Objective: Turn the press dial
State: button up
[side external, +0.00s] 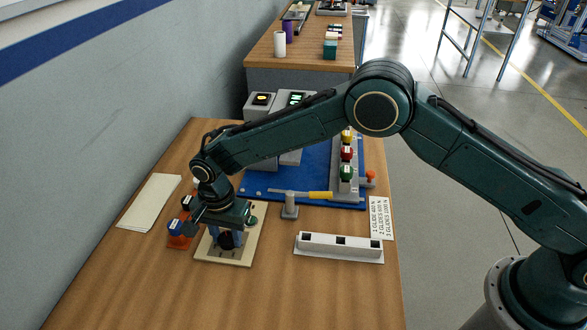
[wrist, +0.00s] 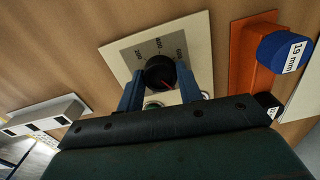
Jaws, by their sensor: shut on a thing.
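The press dial (wrist: 159,70) is a round black knob with a red mark. It sits on a cream plate (wrist: 115,52) with a grey scale; 200 and 400 are readable, and a further number at right is partly hidden. My gripper (wrist: 160,88) reaches over the plate with its two blue fingers on either side of the dial, shut on it. In the side external view, my gripper (side external: 227,228) points down at the same cream plate (side external: 243,254) and the dark dial shows between the fingers. Where the red mark points on the scale is hard to tell.
An orange rack (wrist: 245,62) with a blue cap (wrist: 285,50) labelled 19 mm stands close beside the plate. A white slotted block (side external: 338,248) and a printed card (side external: 381,218) lie to the right. A blue press base (side external: 270,185) is behind. The front of the table is clear.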

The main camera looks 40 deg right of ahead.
aim_at(227, 238)
jog(key=shift+m, duration=1.3)
jog(key=o, duration=1)
jog(key=shift+r, duration=0.1)
notch_tip(227, 238, up, 14)
jog(key=shift+f, duration=0.15)
